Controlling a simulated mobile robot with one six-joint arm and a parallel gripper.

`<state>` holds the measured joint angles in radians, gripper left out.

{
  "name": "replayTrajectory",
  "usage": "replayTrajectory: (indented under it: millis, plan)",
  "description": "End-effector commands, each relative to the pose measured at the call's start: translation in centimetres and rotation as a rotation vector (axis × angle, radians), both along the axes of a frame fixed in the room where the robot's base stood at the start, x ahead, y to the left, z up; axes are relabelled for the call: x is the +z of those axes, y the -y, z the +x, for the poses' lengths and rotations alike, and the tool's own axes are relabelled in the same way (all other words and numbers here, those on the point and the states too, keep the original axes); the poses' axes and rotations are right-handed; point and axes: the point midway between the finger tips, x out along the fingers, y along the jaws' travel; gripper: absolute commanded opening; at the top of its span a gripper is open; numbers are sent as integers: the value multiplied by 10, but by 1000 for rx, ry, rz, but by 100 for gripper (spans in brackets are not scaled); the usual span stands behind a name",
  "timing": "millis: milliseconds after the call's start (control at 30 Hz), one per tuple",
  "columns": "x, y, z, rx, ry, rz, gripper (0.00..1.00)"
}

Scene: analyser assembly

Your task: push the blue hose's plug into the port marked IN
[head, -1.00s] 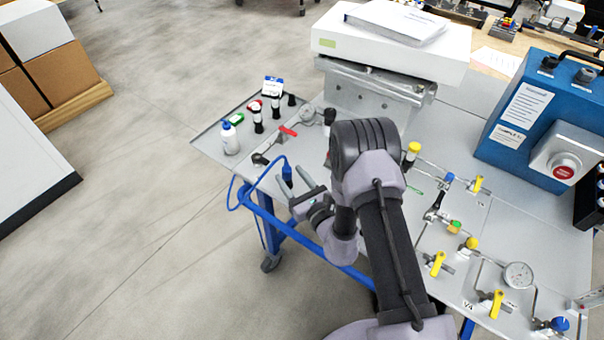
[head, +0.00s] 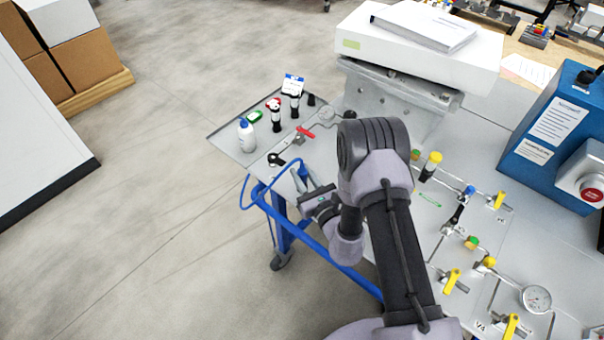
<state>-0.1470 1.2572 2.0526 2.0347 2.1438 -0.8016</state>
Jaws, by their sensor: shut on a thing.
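My gripper (head: 301,181) is at the table's front left edge, reaching left from my arm. Its fingers are shut on the blue hose's plug (head: 303,169), which stands roughly upright between the fingertips. The blue hose (head: 247,188) arcs left from the plug and loops down past the table edge. A small black fitting (head: 276,159) lies on the tabletop just left of and beyond the plug, apart from it. I cannot read an IN mark at this size, so I cannot tell which fitting is that port.
Beyond the gripper are a red-handled valve (head: 304,132), a white bottle with a blue cap (head: 246,135) and black-and-white bottles (head: 275,114). A white box (head: 420,62) stands on a metal bracket behind. Yellow-handled valves (head: 452,281) and a gauge (head: 536,298) fill the right side.

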Motion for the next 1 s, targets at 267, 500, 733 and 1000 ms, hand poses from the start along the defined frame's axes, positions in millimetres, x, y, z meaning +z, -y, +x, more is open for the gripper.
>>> replayTrajectory:
  millis: [267, 500, 733, 1000]
  plan:
    - [17, 0, 0, 0, 0, 0, 0]
    - [30, 0, 0, 0, 0, 0, 0]
    - [43, 0, 0, 0, 0, 0, 0]
    - [44, 0, 0, 0, 0, 0, 0]
